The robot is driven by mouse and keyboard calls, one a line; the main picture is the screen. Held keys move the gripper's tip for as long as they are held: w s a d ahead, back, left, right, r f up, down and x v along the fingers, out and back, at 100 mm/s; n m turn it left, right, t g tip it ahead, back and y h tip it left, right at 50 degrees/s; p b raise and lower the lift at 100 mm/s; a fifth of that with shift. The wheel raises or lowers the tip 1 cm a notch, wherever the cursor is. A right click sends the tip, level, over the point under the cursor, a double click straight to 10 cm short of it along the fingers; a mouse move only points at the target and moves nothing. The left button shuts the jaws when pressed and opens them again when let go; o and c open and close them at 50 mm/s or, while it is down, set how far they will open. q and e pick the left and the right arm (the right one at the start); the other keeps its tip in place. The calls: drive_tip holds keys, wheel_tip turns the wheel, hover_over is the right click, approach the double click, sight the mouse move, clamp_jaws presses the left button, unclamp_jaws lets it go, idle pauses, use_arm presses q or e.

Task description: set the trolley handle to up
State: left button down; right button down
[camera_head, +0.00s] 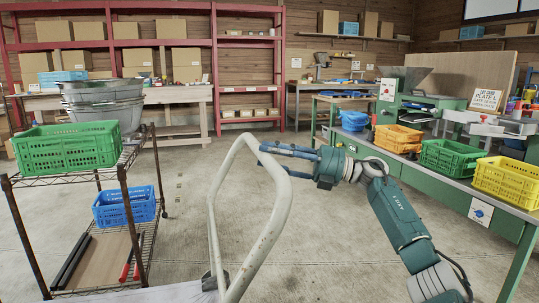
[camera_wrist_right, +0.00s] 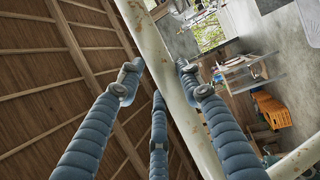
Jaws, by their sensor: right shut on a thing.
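The trolley handle (camera_head: 284,205) is a worn white tube bent into a tall loop. In the head view it stands up from the bottom centre and leans to the right at its top. My right gripper (camera_head: 268,153) comes in from the right, its blue-grey fingers at the upper right side of the loop. In the right wrist view the handle (camera_wrist_right: 160,55) runs between the three ribbed fingers, and the gripper is shut on it. A pale flat surface (camera_head: 170,294), perhaps the trolley's deck, shows at the bottom edge; the handle's base is mostly hidden. My left gripper is not in view.
A wire shelf cart at left holds a green crate (camera_head: 68,147), metal tubs (camera_head: 103,107) and a blue crate (camera_head: 124,206). A green workbench at right carries orange (camera_head: 398,139), green (camera_head: 452,157) and yellow (camera_head: 505,182) crates. The concrete floor beyond the handle is clear.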

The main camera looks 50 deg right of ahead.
drive_tip(key=shift+d, duration=0.1)
drive_tip(key=c, duration=1.1)
unclamp_jaws()
drive_tip(key=v, duration=1.2)
drive_tip(key=shift+s, duration=0.1)
drive_tip(key=shift+s, duration=0.1)
